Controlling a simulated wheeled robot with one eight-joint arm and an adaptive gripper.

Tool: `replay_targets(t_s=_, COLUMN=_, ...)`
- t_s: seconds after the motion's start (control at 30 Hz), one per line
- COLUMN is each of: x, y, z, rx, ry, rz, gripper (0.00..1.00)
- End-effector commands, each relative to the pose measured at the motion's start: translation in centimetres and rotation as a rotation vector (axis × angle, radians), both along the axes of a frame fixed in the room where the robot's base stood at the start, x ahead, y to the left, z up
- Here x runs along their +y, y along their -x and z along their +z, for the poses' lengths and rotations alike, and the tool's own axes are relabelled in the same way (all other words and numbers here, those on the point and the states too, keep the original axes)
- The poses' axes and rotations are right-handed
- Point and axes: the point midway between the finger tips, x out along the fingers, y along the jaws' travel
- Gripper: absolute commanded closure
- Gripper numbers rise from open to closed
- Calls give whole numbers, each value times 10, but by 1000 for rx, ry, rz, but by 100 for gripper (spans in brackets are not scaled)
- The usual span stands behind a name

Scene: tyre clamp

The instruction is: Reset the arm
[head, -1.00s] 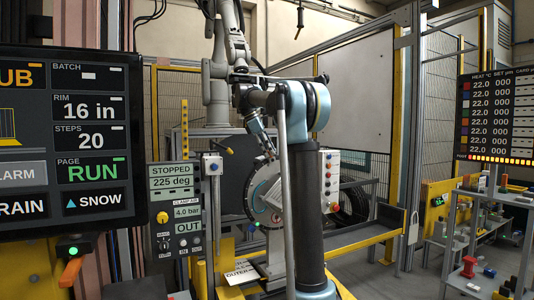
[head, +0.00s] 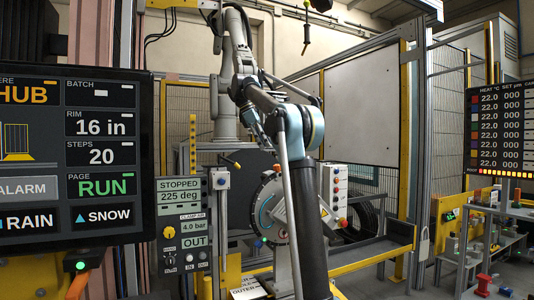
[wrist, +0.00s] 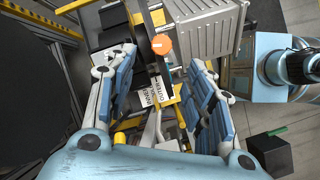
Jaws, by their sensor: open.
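My gripper (wrist: 163,62) shows in the wrist view with its two blue-padded fingers spread wide apart. Nothing is held between them. In the head view my arm rises in the foreground as a dark link with a blue-ringed joint, then folds back up and away; the gripper end is small and partly hidden there. The round clamp wheel (head: 264,212) stands behind my arm, partly covered by it. The control panel (head: 181,225) left of it reads STOPPED, 225 deg, 4.0 bar and OUT.
A large screen (head: 75,160) fills the left and shows RUN. A yellow-framed fence (head: 362,90) stands behind. At right are a heat display (head: 500,130) and grey shelves (head: 490,218). The wrist view shows a grey ribbed box (wrist: 205,28), an orange knob (wrist: 161,44) and INNER/OUTER labels (wrist: 152,96).

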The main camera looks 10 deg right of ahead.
Motion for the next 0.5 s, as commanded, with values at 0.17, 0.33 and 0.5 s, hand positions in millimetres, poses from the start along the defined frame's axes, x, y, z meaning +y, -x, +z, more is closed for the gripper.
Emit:
replay_targets(t_s=0.17, x=3, y=1, z=6, rx=0, ry=0, rz=0, gripper=51)
replay_targets(t_s=0.33, x=3, y=1, z=6, rx=0, ry=0, rz=0, gripper=51)
replay_targets(t_s=0.5, x=3, y=1, z=6, rx=0, ry=0, rz=0, gripper=51)
